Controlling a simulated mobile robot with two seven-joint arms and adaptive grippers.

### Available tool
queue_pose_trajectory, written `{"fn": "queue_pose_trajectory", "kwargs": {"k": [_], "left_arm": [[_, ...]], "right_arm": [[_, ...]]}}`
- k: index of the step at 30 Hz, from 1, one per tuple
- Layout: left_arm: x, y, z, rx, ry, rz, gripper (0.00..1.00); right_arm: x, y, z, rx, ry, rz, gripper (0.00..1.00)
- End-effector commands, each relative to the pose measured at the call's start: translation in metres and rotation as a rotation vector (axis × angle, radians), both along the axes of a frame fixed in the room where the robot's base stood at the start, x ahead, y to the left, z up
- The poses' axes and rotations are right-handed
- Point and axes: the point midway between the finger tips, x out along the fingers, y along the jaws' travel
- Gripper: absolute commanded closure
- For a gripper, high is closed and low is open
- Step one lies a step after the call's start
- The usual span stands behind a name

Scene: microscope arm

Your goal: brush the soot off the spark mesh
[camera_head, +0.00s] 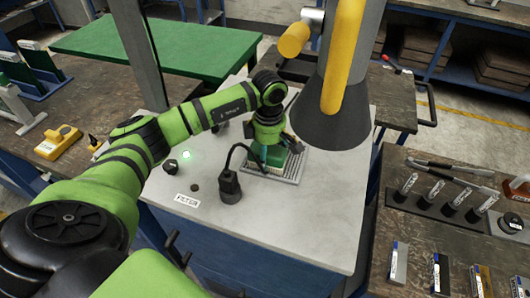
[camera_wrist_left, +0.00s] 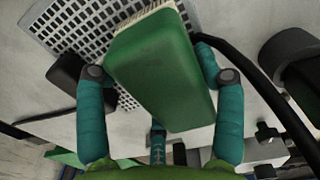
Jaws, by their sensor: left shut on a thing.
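My left gripper (camera_head: 268,146) reaches over the white-topped bench and is shut on a green brush block. In the left wrist view, the green brush (camera_wrist_left: 160,75) sits between the teal fingers of my gripper (camera_wrist_left: 160,100), with pale bristles at its far edge. The spark mesh (camera_head: 290,170) is a light grey grid on the bench, under and beside the brush. It also shows in the left wrist view (camera_wrist_left: 80,28), partly hidden by the brush. I cannot tell bristle contact with the mesh, and no soot is clear. My right gripper is not in view.
A black post with a curved cable (camera_head: 229,186) stands just left of the mesh. A dark extraction hood (camera_head: 333,118) with a yellow handle hangs close on the right. A knob (camera_head: 170,166), a green light and a label (camera_head: 187,201) are on the bench's left side.

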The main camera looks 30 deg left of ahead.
Motion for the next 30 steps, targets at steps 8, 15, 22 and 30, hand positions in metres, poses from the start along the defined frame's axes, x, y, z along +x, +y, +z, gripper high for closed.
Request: {"fn": "queue_pose_trajectory", "kwargs": {"k": [8, 15, 22, 30], "left_arm": [[0.004, -0.014, 0.001, 0.0, -0.001, 0.0, 0.58], [0.004, -0.014, 0.001, 0.0, -0.001, 0.001, 0.58], [0.007, -0.023, 0.0, -0.001, -0.001, -0.001, 0.58], [0.011, -0.038, 0.0, 0.0, -0.001, 0.0, 0.58]], "right_arm": [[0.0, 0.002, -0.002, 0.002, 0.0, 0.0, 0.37], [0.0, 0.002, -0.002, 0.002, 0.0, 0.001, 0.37], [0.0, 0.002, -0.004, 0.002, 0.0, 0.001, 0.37], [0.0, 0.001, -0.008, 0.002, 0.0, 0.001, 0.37]]}}
